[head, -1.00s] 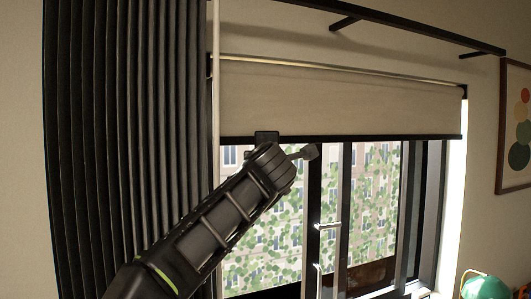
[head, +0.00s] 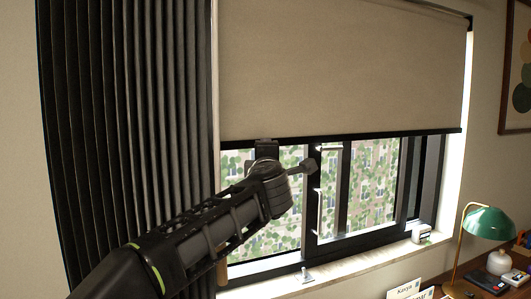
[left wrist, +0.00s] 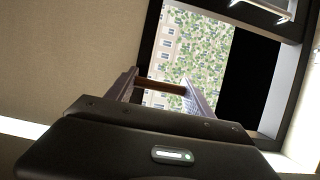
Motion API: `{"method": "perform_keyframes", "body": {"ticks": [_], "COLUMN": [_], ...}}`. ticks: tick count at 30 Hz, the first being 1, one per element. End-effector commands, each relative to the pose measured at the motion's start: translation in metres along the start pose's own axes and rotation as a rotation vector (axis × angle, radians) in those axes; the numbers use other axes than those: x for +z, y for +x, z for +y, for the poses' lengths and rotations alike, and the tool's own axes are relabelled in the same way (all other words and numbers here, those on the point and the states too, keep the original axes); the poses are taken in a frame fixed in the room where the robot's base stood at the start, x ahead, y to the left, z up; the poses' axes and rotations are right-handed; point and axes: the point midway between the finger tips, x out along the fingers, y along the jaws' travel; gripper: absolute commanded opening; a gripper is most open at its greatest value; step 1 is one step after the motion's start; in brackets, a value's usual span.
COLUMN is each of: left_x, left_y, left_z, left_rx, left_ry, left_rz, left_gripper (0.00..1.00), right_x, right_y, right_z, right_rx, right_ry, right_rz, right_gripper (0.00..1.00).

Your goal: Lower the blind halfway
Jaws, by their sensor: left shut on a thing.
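The beige roller blind (head: 340,70) hangs over the upper part of the window, its dark bottom bar (head: 345,137) a little above the middle of the head view. Its top runs partly out of the picture. My left gripper (head: 287,158) is at the left part of the bottom bar, one finger against it and one in front of the glass. In the left wrist view, a brown bar (left wrist: 160,87) spans between the two fingers of the left gripper (left wrist: 160,92), and the blind (left wrist: 70,55) fills the left side. My right gripper is not in view.
A dark curtain (head: 125,130) hangs close at the left. The window sill (head: 345,262) holds a small white box (head: 421,233). A desk with a green lamp (head: 488,223) and cards (head: 405,291) is at the lower right. A framed picture hangs at the right.

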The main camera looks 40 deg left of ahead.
Motion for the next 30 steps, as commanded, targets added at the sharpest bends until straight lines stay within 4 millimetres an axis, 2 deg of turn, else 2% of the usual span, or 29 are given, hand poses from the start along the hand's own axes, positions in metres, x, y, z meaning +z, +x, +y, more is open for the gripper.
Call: {"method": "perform_keyframes", "body": {"ticks": [11, 12, 20, 30], "left_x": [0.0002, 0.0002, 0.0001, 0.0002], "left_y": [0.0002, 0.0002, 0.0001, -0.0039], "left_z": [-0.004, -0.0039, -0.0034, -0.0033], "left_rx": [-0.002, -0.002, -0.001, 0.0], "left_ry": [-0.001, -0.001, -0.001, -0.001], "left_rz": [0.0, 0.0, 0.0, -0.001], "left_gripper": [0.0, 0.62, 0.83, 0.83], "right_x": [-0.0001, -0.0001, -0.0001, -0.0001], "right_y": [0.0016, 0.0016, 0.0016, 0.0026], "right_z": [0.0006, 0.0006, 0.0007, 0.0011], "right_rx": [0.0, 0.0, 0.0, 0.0], "right_ry": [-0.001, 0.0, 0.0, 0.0], "right_rz": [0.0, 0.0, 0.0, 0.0], "right_gripper": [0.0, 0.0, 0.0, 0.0]}}
